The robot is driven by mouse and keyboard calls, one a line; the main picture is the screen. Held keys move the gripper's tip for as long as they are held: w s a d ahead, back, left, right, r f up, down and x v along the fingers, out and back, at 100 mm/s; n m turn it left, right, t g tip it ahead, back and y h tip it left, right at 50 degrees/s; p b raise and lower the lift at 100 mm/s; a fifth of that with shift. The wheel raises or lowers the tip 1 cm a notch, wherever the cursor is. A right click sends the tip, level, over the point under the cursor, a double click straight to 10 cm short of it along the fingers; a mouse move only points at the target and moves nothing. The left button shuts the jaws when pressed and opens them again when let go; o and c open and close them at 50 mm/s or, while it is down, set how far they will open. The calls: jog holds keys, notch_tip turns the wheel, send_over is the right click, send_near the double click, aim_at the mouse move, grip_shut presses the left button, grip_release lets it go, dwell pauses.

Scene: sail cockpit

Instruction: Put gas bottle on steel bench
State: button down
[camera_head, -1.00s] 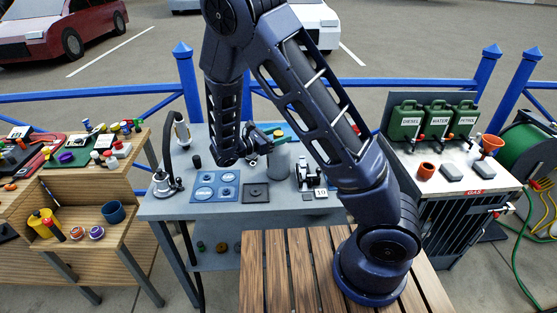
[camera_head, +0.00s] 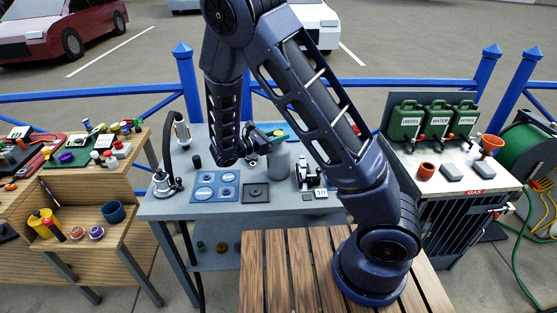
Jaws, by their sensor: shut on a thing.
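A grey cylinder, which looks like the gas bottle (camera_head: 279,165), is upright at the back middle of the steel bench (camera_head: 165,211). My gripper (camera_head: 272,136) is at the top of the bottle and looks shut on it. My arm comes down from above and partly hides the gripper and the bottle's left side. I cannot tell whether the bottle's base touches the bench top or is slightly above it.
On the bench are a blue panel (camera_head: 215,186), a dark square plate (camera_head: 256,193), a lamp-like stand (camera_head: 164,183) and a black-and-silver device (camera_head: 307,174). A wooden shelf (camera_head: 80,255) stands left, and a gas cabinet with green cans (camera_head: 438,122) right.

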jog(key=shift+r, duration=0.15)
dwell(0.8)
